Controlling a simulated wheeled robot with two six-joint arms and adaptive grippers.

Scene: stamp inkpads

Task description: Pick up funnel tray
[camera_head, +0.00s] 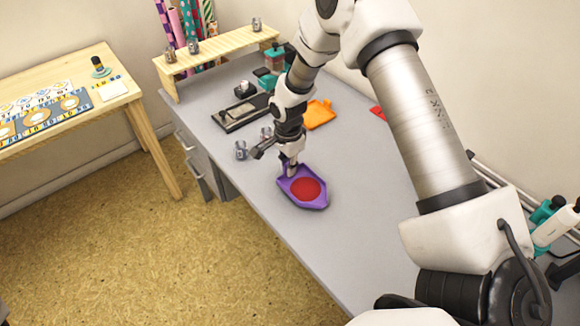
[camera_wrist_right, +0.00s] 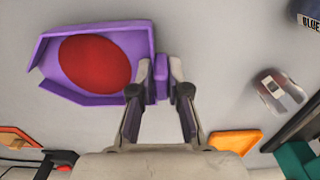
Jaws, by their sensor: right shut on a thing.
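The funnel tray (camera_head: 318,203) is a purple, shallow tray with a pointed end, on the grey desk. A round red pad or patch (camera_head: 305,188) lies in it. My right gripper (camera_head: 290,172) is at the tray's far edge. In the right wrist view, the purple tray (camera_wrist_right: 60,88) fills the upper left, and my right gripper (camera_wrist_right: 161,75) is shut on the small purple tab at its side. I cannot tell whether the tray is lifted off the desk. My left gripper is not in view.
An orange tray (camera_head: 320,114) lies behind on the desk (camera_head: 345,250). Small jars (camera_head: 241,150) stand left of my gripper. A black stamp pad (camera_head: 240,112) and a wooden shelf (camera_head: 220,45) are farther back. The near desk is clear. A wooden table (camera_head: 60,75) stands left.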

